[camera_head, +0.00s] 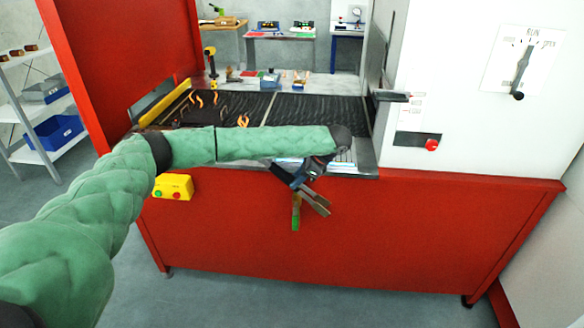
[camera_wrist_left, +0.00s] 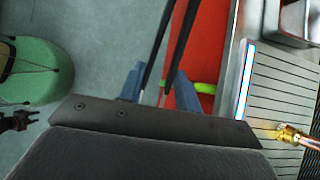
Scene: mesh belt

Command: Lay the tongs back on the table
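My left gripper (camera_head: 306,185) is in front of the red machine panel, just below the steel front edge. In the left wrist view its two blue fingers (camera_wrist_left: 158,88) stand close on either side of two long dark arms, which I take for the tongs (camera_wrist_left: 180,35). They look gripped and stick out away from the wrist, clear of any surface. In the head view, brown-grey tips (camera_head: 319,205) and a green strip (camera_head: 296,212) hang below the gripper; I cannot tell which belong to the tongs. A small dark pronged shape (camera_wrist_left: 15,121) may be my right gripper.
The dark mesh belt (camera_head: 310,112) with flame shapes lies behind my left arm. Slatted steel (camera_wrist_left: 262,100) with a light strip and a brass fitting (camera_wrist_left: 297,137) is right of the gripper. A yellow button box (camera_head: 173,187) is on the panel. Floor is clear in front.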

